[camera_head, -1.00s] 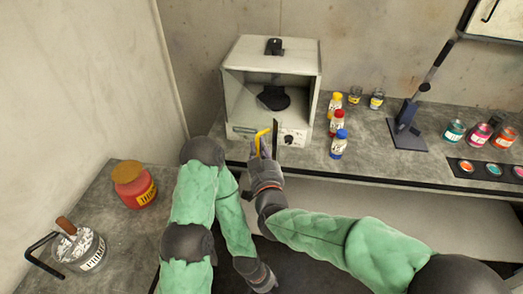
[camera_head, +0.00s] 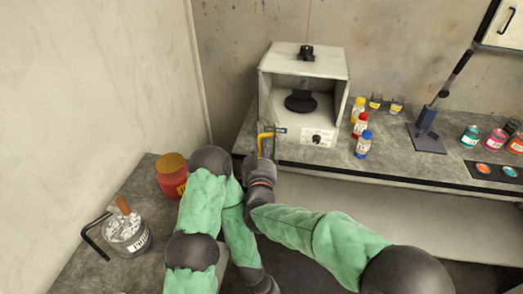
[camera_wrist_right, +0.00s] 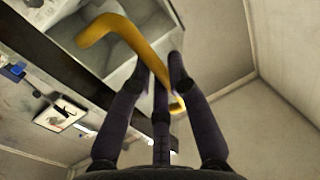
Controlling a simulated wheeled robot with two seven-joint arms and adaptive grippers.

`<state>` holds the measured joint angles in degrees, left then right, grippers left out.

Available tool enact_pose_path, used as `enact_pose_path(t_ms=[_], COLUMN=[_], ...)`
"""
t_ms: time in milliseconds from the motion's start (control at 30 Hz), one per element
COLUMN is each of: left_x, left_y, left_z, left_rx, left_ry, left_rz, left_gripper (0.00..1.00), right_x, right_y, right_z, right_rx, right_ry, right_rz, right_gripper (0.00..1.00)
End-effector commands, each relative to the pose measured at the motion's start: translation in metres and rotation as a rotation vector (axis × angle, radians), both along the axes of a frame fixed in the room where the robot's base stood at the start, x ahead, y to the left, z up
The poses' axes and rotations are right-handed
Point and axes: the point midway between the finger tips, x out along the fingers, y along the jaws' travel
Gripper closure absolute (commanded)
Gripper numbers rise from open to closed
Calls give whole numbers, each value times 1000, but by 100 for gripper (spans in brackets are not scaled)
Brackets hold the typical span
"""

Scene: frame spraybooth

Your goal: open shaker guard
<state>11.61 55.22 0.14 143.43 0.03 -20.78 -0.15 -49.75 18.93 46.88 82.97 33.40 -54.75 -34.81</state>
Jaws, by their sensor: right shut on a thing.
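The shaker (camera_head: 333,70) is a pale box with an open-looking front on the back bench. A dark round clamp (camera_head: 300,101) shows inside it. The yellow guard handle (camera_head: 265,141) is at the shaker's lower front left corner; the guard panel itself is hard to make out. My right gripper (camera_head: 262,158) is shut on this handle. In the right wrist view the yellow handle (camera_wrist_right: 125,37) runs between the dark fingers (camera_wrist_right: 160,75). My left gripper (camera_head: 265,284) hangs low at the bottom edge, away from the shaker, its fingers unclear.
Several capped bottles (camera_head: 361,124) stand right of the shaker, with a dark stand (camera_head: 428,130) beyond. The side wall is close on the left.

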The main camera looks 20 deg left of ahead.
Motion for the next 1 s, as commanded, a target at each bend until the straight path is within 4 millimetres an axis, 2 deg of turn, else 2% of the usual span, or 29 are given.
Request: enact_pose_path(t_ms=[267,300,333,733,867,1000], left_x=[0,0,0,0,0,0], left_y=[0,0,0,0,0,0], left_z=[0,0,0,0,0,0], left_rx=[0,0,0,0,0,0], left_ry=[0,0,0,0,0,0], left_rz=[0,0,0,0,0,0], left_gripper=[60,60,60,60,60,60], right_x=[0,0,0,0,0,0], right_y=[0,0,0,0,0,0], right_z=[-1,-1,-1,4,20,47], right_rx=[-1,-1,-1,1,3,6], right_ry=[1,1,1,-2,-2,-6], right_rz=[0,0,0,0,1,0], right_gripper=[100,76,70,70,70,70])
